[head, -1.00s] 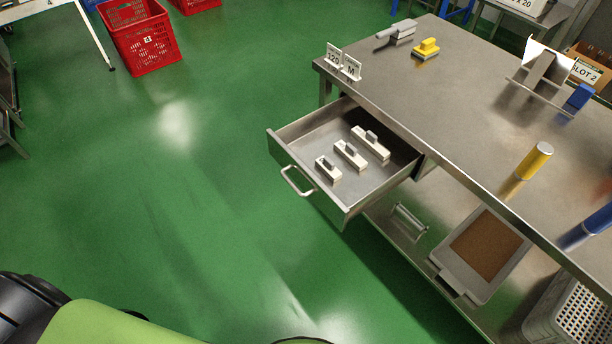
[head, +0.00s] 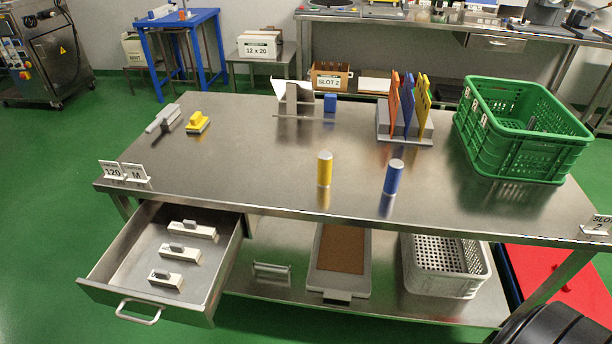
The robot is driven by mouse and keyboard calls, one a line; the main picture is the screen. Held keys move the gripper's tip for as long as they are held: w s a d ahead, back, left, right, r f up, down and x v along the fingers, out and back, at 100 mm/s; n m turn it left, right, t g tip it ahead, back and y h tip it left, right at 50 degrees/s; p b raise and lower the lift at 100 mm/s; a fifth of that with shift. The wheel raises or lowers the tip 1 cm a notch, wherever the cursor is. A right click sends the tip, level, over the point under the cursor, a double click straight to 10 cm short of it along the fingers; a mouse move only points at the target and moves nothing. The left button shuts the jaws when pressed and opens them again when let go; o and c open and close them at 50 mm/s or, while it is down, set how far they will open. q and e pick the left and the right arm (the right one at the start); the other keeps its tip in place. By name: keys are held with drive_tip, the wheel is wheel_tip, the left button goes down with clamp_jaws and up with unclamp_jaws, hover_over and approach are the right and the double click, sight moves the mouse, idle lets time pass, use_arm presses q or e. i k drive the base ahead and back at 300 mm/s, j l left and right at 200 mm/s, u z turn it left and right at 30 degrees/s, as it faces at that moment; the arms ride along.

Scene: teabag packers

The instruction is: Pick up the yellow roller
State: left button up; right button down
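The yellow roller (head: 324,169) is a short upright cylinder with a pale top. It stands on the steel table (head: 260,150) near its front edge, around the middle. A similar blue cylinder (head: 394,177) stands upright to its right, apart from it. Neither of my grippers is in view. A black rounded part at the bottom right corner seems to be mine.
An open drawer (head: 142,311) with several white blocks juts out at the front left. A green crate (head: 520,128) stands at the table's right. A rack with coloured boards (head: 407,105) and a yellow-handled block (head: 198,122) are on the table. The tabletop around the roller is clear.

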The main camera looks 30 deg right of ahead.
sight(324, 159)
drive_tip(key=z, duration=0.75)
drive_tip(key=i+l+z, duration=0.3)
drive_tip(key=z, duration=0.2)
drive_tip(key=i+l+z, duration=0.15)
drive_tip(key=i+z, duration=0.3)
drive_tip(key=k, duration=0.1)
